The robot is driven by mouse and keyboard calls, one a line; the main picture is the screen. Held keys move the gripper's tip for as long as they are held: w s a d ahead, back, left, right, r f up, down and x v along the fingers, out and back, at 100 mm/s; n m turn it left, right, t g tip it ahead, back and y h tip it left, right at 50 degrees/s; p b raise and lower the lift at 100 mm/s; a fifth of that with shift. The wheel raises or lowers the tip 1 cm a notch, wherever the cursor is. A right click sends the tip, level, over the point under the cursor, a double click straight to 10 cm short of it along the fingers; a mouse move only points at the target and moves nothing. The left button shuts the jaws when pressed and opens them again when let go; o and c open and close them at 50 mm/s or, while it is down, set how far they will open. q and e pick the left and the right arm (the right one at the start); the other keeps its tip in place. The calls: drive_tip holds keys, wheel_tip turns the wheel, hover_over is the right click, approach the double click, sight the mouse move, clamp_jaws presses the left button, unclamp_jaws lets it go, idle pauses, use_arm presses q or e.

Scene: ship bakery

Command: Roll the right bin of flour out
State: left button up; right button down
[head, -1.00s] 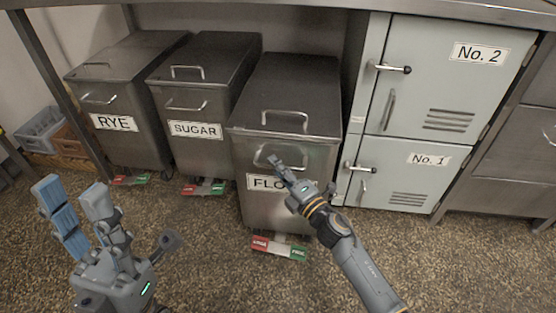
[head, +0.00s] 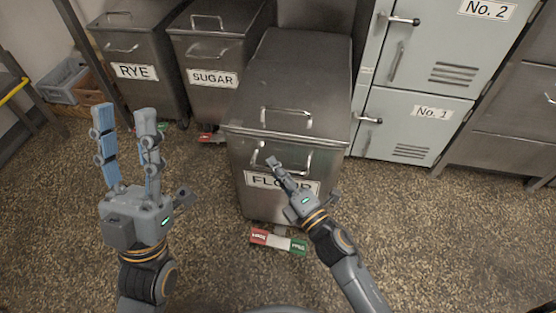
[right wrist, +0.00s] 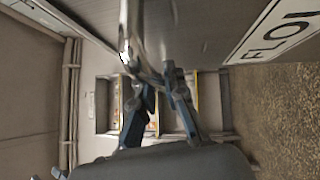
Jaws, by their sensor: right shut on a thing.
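The flour bin (head: 290,120) is a steel bin with a sloped lid, a lid handle and a front handle (head: 290,160) above its "FLOUR" label. My right gripper (head: 275,168) is shut on the front handle; in the right wrist view the fingers (right wrist: 155,90) close around the metal bar (right wrist: 130,45). A red and green pedal (head: 278,241) sits at the bin's foot. My left gripper (head: 125,125) is open and empty, raised at the left, apart from the bins.
The rye bin (head: 138,60) and sugar bin (head: 212,65) stand back at the left. Grey lockers (head: 415,120) stand close at the right. Crates (head: 65,82) lie at the far left. The speckled floor in front is clear.

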drive_tip(key=c, duration=1.4)
unclamp_jaws()
drive_tip(key=shift+o, duration=0.2)
drive_tip(key=shift+s, duration=0.1)
drive_tip(key=v, duration=1.2)
drive_tip(key=shift+r, duration=0.1)
